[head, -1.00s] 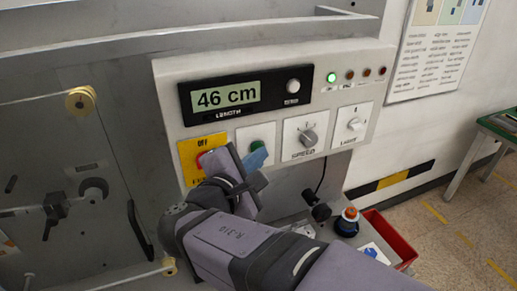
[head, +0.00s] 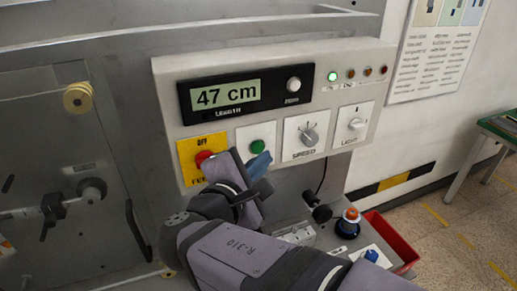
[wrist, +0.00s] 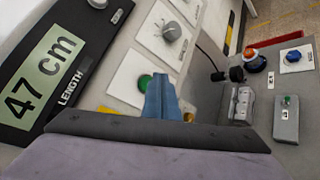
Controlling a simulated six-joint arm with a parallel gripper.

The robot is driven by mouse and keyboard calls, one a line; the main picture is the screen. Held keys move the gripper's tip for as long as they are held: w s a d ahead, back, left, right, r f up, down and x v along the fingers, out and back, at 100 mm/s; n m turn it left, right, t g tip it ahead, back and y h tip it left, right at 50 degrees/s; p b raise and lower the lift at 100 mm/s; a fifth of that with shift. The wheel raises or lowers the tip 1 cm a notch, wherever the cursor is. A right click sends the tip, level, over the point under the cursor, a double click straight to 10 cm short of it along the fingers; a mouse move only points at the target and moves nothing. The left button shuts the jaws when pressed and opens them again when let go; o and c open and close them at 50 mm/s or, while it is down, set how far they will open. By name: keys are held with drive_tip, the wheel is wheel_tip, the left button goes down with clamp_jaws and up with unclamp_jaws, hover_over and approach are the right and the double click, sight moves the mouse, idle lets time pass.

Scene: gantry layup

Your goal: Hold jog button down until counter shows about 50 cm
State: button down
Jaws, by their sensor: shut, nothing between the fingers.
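The counter (head: 226,95) on the control panel reads 47 cm, and the same reading shows in the wrist view (wrist: 40,78). A green button (head: 257,146) sits on a white plate below the counter; it also shows in the wrist view (wrist: 144,82). Its label is hidden, so I cannot tell from the frames that it is the jog button. My gripper (head: 260,164) is shut and empty, its blue fingertips (wrist: 161,98) just below and in front of the green button. I cannot tell whether they touch it.
A red button (head: 203,157) on a yellow plate marked OFF is left of the green one, close to my gripper. Below right are an orange-topped blue knob (head: 349,218) and a red bin (head: 395,240).

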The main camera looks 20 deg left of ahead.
drive_tip(key=s+d+b, duration=0.1)
drive_tip(key=s+d, duration=0.2)
drive_tip(key=shift+s+d+b, duration=0.2)
drive_tip(key=shift+d+b, duration=0.05)
drive_tip(key=shift+b, duration=0.1)
idle(3.8)
drive_tip(key=s+d+p, duration=0.1)
drive_tip(key=s+d, duration=0.1)
drive_tip(key=shift+s+d+p, duration=0.35)
drive_tip(key=shift+p, duration=0.05)
drive_tip(key=w+a+p, duration=0.1)
drive_tip(key=w+a, duration=0.5)
drive_tip(key=shift+p, duration=0.3)
idle(0.5)
drive_tip(key=shift+w+a, duration=0.1)
idle(1.5)
